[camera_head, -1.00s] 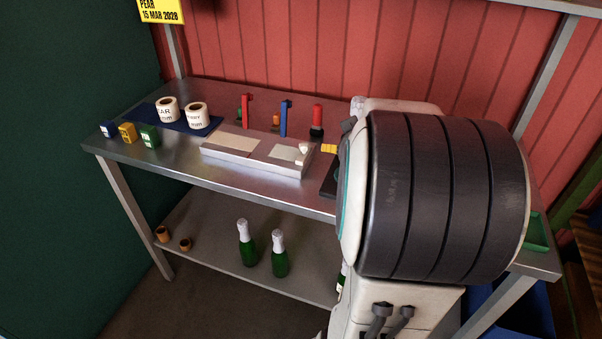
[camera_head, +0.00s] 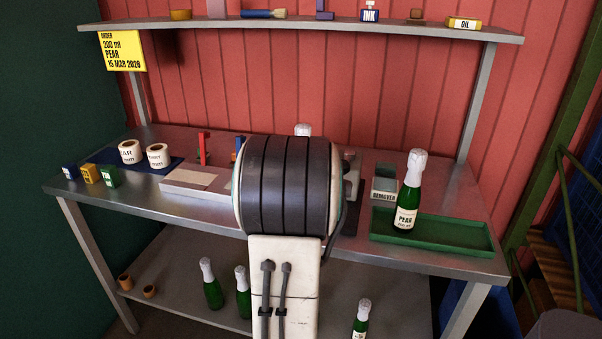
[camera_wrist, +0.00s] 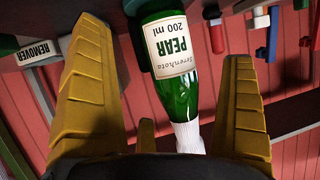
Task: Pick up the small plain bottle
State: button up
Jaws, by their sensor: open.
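Two green bottles with white foil tops and no visible label stand on the lower shelf, the left one (camera_head: 211,287) and the right one (camera_head: 243,296). A third bottle (camera_head: 361,322) stands further right there, with a pale label partly in view. A bottle labelled PEAR 200 ml (camera_head: 405,216) stands upright on the green tray (camera_head: 440,243). My gripper (camera_wrist: 165,45) is open in the wrist view; my arm hides it in the head view. Another PEAR 200 ml bottle (camera_wrist: 175,50) shows upside down beyond and between the yellow fingers. I see no finger contact.
The metal table (camera_head: 75,186) carries label rolls (camera_head: 130,153), small coloured boxes (camera_head: 90,174), a grey fixture (camera_head: 190,183) and a REMOVER box (camera_head: 384,190). An upper shelf (camera_head: 300,30) runs across the back. Two brown cups (camera_head: 126,282) stand at the lower shelf's left.

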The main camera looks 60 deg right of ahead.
jog(key=shift+p+x, duration=0.5)
jog(key=shift+x, duration=1.95)
jog(key=c, duration=1.3)
